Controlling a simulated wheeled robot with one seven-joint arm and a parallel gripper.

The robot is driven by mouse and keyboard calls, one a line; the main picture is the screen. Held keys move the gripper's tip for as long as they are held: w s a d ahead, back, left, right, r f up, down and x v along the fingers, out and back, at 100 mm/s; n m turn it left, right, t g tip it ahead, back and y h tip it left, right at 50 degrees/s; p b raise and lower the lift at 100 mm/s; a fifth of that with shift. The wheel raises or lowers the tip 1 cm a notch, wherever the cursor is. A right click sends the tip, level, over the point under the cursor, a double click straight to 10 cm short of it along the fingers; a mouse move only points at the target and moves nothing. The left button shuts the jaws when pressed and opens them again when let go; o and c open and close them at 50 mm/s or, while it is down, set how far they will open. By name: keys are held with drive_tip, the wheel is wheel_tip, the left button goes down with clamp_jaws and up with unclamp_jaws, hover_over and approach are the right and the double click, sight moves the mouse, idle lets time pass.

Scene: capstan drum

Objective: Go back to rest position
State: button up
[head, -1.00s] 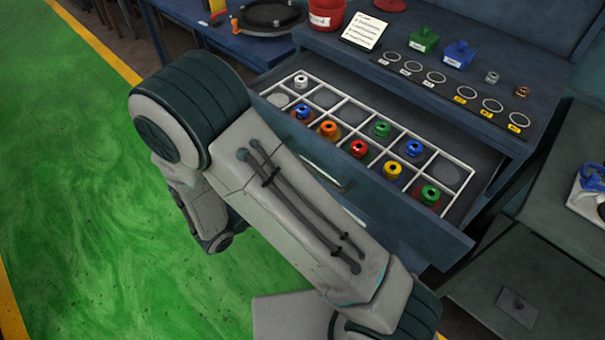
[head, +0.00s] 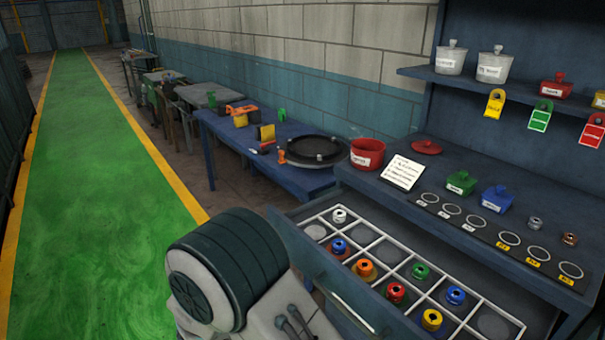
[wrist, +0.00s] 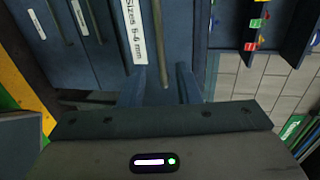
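My arm (head: 235,270) shows at the bottom of the head view, folded beside the open drawer. My gripper is outside the head view. Nothing in the wrist view appears to touch the fingers.
An open drawer (head: 345,308) with a white divider grid holds several coloured knobbed pieces. The blue workbench (head: 395,200) carries rings, small boxes and a red tub (head: 367,154). A green floor lane (head: 95,200) at left is clear.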

drive_tip(key=s+d+r+n+g+y, duration=0.3)
drive_tip(key=d+r+n+y, duration=0.3)
drive_tip(key=n, duration=0.8)
drive_tip(key=s+d+r+n+g+y, duration=0.3)
drive_tip(key=s+d+r+n+y, duration=0.2)
drive_tip(key=d+r+n, duration=0.4)
drive_tip(key=n+y, duration=0.1)
drive_tip(key=n, duration=0.4)
drive_tip(key=shift+s+d+r+n+g, duration=0.3)
drive_tip(key=shift+s+r, duration=0.1)
